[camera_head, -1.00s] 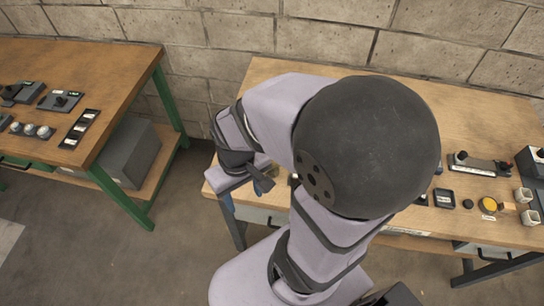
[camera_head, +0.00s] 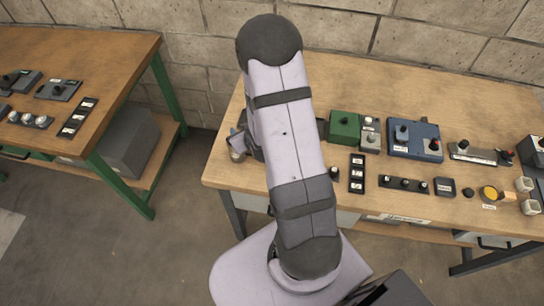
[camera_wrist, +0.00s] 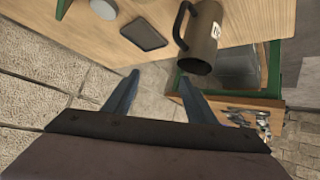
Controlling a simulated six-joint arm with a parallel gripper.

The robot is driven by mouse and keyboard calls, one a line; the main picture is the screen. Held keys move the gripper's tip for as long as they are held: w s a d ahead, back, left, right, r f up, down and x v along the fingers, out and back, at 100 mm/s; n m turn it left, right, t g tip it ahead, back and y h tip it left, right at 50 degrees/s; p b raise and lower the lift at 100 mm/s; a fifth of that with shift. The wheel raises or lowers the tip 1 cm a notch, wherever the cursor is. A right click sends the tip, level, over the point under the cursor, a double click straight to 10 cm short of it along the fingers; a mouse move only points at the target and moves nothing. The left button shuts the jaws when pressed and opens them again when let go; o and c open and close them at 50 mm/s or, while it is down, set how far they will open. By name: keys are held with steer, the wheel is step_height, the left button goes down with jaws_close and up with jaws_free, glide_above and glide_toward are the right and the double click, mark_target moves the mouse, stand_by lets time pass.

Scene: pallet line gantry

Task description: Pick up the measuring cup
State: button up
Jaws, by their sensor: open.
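In the wrist view, a dark grey-brown cup with a side handle and a white label (camera_wrist: 203,38), which looks like the measuring cup, is near the table's edge. It is ahead of my gripper (camera_wrist: 158,78) and to the right. My gripper's two blue-grey fingers are spread with nothing between them, and they are apart from the cup. In the head view, a small part of the cup (camera_head: 237,156) seems to show at the near left corner of the right table, beside my arm. My arm mostly hides the gripper there.
The right table (camera_head: 235,100) holds a green box (camera_head: 344,127), a blue switch box (camera_head: 414,138) and several small controls. A dark flat pad (camera_wrist: 144,33) lies left of the cup in the wrist view. A green-legged table (camera_head: 120,60) stands left across a floor gap.

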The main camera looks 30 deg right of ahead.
steer(key=s+d+f+m+t+h+b, duration=0.1)
steer(key=s+f, duration=0.1)
steer(key=s+d+f+m+t+h+b, duration=0.1)
steer(key=s+d+f+b, duration=0.1)
steer(key=s+f, duration=0.1)
steer(key=s+d+f+m+t+h+b, duration=0.1)
steer(key=s+d+f+m, duration=0.1)
steer(key=f, duration=0.1)
steer(key=shift+s+t+b, duration=0.3)
steer(key=shift+s, duration=0.1)
steer(key=shift+s+a+f+m, duration=0.15)
steer(key=shift+s+f+m, duration=0.15)
steer(key=shift+s+f, duration=0.15)
steer(key=shift+b+x, duration=0.45)
steer(key=shift+x, duration=2.15)
steer(key=c, duration=0.8)
